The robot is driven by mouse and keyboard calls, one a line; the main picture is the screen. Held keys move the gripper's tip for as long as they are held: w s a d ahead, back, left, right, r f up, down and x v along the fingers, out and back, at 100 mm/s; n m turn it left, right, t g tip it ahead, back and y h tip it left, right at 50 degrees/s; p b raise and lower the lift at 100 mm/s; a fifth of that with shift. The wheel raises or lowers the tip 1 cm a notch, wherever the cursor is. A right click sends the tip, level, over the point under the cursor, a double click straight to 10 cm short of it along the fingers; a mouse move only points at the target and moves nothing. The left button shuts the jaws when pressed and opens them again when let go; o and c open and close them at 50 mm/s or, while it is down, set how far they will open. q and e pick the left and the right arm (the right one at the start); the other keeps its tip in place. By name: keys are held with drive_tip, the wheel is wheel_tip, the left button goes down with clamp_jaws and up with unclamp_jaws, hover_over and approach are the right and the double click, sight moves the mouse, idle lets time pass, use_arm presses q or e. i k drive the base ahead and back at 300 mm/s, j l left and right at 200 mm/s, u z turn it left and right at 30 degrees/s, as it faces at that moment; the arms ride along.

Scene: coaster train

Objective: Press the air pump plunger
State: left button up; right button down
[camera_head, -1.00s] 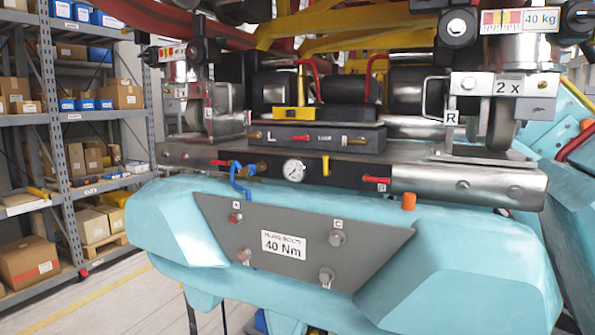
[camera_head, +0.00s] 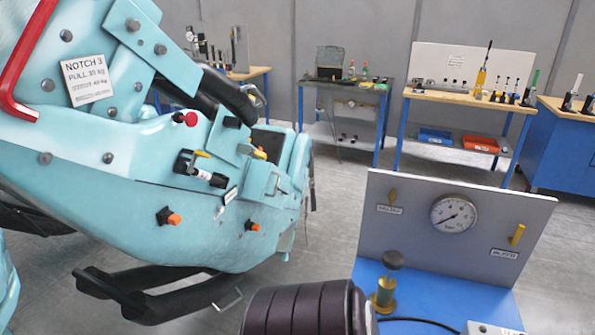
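The air pump is a small brass cylinder (camera_head: 384,293) standing upright on a blue bench (camera_head: 437,289) at the lower right. Its plunger has a round dark knob (camera_head: 393,259), which sits raised above the brass body. Behind it, a grey panel (camera_head: 420,238) carries a round pressure gauge (camera_head: 453,213) and two brass levers with small labels that are too small to read surely. Neither of my grippers is in view, and nothing touches the knob.
A dark ribbed body (camera_head: 305,309) stands left of the pump at the bottom edge. A black hose (camera_head: 417,321) runs on the bench. The turquoise coaster car (camera_head: 150,150) fills the left. Tool tables (camera_head: 468,97) stand behind, with open grey floor between.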

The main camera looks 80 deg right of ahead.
sight(393, 260)
drive_tip(key=z, duration=2.25)
drive_tip(key=k+l, duration=0.1)
drive_tip(key=l, duration=0.3)
drive_tip(key=k+l, duration=0.1)
drive_tip(key=l, duration=0.3)
drive_tip(key=k+l, duration=0.1)
drive_tip(key=l, duration=0.3)
drive_tip(key=k+l, duration=0.15)
drive_tip(key=l, duration=0.25)
